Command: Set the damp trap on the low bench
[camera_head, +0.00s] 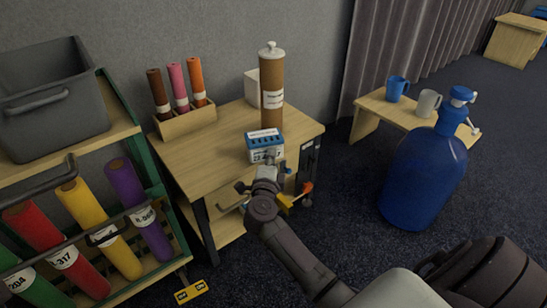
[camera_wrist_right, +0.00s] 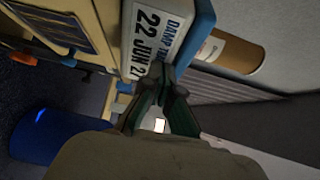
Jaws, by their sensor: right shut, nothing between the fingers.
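The damp trap (camera_head: 264,147) is a small white box with a blue slotted top. It stands upright near the front edge of a wooden table. In the right wrist view its label (camera_wrist_right: 156,38) reads "DAMP T…" and "22 JUN 2…". My right gripper (camera_head: 269,164) is shut and empty directly in front of the trap; its fingertips (camera_wrist_right: 166,82) are close to the label side, and I cannot tell if they touch it. The low bench (camera_head: 369,104) is pale wood, at the right by the curtain, with a blue mug and a grey mug on it. My left gripper is out of view.
A tall brown canister (camera_head: 271,85) stands behind the trap. A holder with three coloured rolls (camera_head: 186,121) sits at the table's back left. A big blue pump bottle (camera_head: 424,175) stands before the bench's right part. The bench's left end looks clear.

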